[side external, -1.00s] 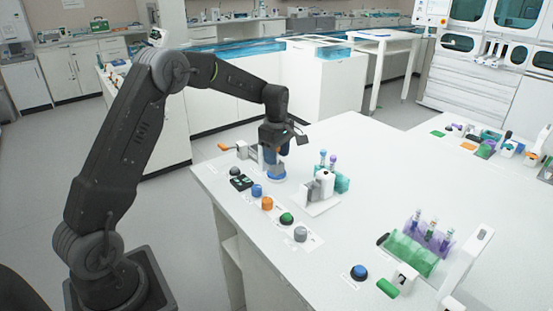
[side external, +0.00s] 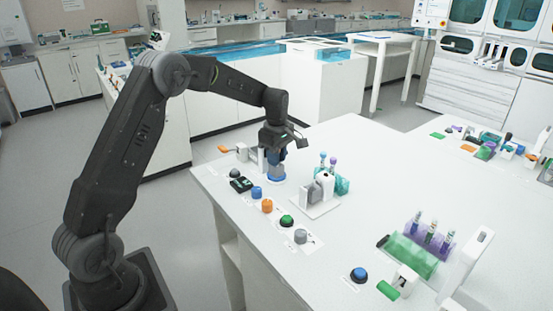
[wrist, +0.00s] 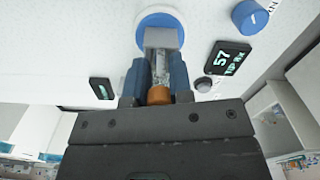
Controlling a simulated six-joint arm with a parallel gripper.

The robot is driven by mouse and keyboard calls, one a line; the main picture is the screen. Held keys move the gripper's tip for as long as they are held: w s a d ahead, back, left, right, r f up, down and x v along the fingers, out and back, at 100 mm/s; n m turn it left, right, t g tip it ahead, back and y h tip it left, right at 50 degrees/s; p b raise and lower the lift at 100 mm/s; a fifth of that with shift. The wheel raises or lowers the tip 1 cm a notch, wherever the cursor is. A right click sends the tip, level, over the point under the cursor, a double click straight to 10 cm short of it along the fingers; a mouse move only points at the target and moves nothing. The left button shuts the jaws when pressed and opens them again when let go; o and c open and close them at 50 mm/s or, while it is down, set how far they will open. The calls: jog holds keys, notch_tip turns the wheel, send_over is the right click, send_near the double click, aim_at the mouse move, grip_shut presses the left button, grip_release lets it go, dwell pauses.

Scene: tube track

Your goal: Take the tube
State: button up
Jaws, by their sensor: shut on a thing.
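A clear tube (wrist: 161,68) with an orange cap (wrist: 159,95) lies between the two blue fingers of my gripper (wrist: 159,80) in the wrist view. The fingers press on it from both sides, so my gripper is shut on the tube. Beyond it are a grey block and a round blue-rimmed base (wrist: 148,19). Whether the tube still touches the block cannot be told. In the side view my gripper (side external: 273,158) is low over the blue base (side external: 277,178). The tube is hidden by the fingers there.
A small black display (side external: 241,184) and several coloured knobs, such as an orange one (side external: 267,206), line the left bench edge. A grey-white fixture (side external: 318,190) with a teal tube rack (side external: 343,184) stands to the right. A purple rack (side external: 431,240) is further right.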

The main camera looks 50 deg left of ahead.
jog(key=shift+r, duration=0.55)
jog(key=r, duration=0.3)
jog(key=shift+s+a+r, duration=0.25)
jog(key=shift+a, duration=0.05)
jog(key=s+a+r, duration=0.6)
jog(key=s+a, duration=0.1)
jog(key=s, duration=0.1)
jog(key=shift+a+r, duration=0.2)
jog(key=shift+a, duration=0.05)
